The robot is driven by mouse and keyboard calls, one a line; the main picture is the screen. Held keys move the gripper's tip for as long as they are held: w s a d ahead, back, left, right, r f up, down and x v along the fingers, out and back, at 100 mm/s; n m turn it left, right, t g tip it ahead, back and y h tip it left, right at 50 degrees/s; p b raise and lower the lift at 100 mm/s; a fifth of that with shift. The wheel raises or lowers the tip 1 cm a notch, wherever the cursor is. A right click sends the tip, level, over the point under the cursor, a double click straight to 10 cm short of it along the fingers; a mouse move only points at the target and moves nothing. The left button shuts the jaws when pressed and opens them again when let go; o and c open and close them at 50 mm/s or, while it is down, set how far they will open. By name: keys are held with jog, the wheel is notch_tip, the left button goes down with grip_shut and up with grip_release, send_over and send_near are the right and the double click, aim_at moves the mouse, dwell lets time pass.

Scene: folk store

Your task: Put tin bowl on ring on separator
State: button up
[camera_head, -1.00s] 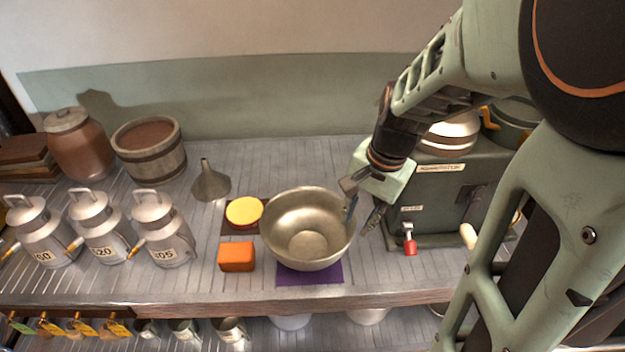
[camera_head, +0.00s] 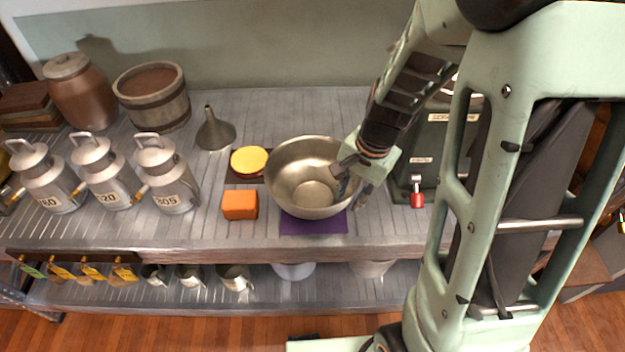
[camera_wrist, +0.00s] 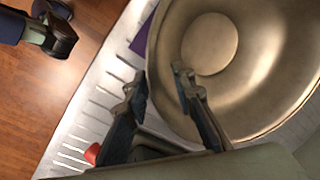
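The tin bowl (camera_head: 312,192), wide and metallic, stands upright on a purple cloth (camera_head: 312,226) on the counter. In the wrist view the bowl (camera_wrist: 270,55) fills the upper right. My gripper (camera_head: 354,190) is at the bowl's right rim, one finger inside the bowl and the other outside. In the wrist view the fingers of my gripper (camera_wrist: 160,90) stand apart with the rim between them. The separator (camera_head: 430,148) is a dark green box with a red-handled tap, right of the bowl. My arm hides most of its top; I cannot make out the ring.
An orange block (camera_head: 240,205) and a yellow round piece (camera_head: 249,160) lie left of the bowl. A funnel (camera_head: 214,132), several milk cans (camera_head: 166,178) and a wooden tub (camera_head: 152,98) stand further left. The counter's front edge is close below the purple cloth.

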jog(key=shift+f, duration=0.25)
grip_shut()
jog(key=shift+r, duration=0.15)
dwell(0.4)
